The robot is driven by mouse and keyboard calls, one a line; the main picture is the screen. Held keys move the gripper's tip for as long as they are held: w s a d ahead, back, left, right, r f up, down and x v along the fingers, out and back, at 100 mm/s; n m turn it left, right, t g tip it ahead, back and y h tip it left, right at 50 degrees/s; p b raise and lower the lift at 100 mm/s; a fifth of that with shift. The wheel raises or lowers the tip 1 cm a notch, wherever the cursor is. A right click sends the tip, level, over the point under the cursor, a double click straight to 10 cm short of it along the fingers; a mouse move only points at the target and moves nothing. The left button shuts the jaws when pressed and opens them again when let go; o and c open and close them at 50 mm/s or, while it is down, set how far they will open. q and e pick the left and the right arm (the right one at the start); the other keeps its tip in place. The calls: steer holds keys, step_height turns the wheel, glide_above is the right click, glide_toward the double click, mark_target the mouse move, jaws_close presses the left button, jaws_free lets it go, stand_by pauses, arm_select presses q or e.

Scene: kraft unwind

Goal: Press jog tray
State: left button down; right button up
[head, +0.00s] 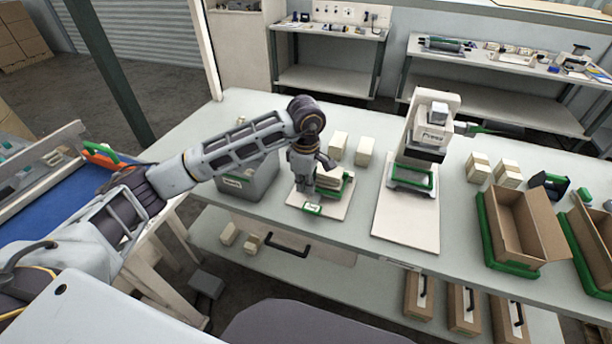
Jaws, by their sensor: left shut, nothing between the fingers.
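The jog tray (313,208) is a small pale board with green edging and a label on its front, on the workbench in the middle of the head view. A stack of pale sheets or pads (330,178) sits at its back right. My left arm reaches in from the left. My left gripper (304,188) points down over the tray's left part and is shut, with nothing held. It partly hides the tray and the stack. I cannot tell whether its fingertips touch the tray. My right gripper is not in view.
A white press (430,130) with a green-edged base stands to the right. Small pale blocks (364,150) stand behind the tray. A grey bin (250,182) is left of it, under my forearm. An open cardboard box (520,228) in a green frame is at right.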

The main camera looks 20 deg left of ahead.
arm_select(q)
glide_above(306, 206)
step_height(306, 206, down, 4)
steer(key=shift+s+f+p, duration=0.1)
steer(key=shift+p, duration=0.25)
steer(key=shift+f, duration=1.15)
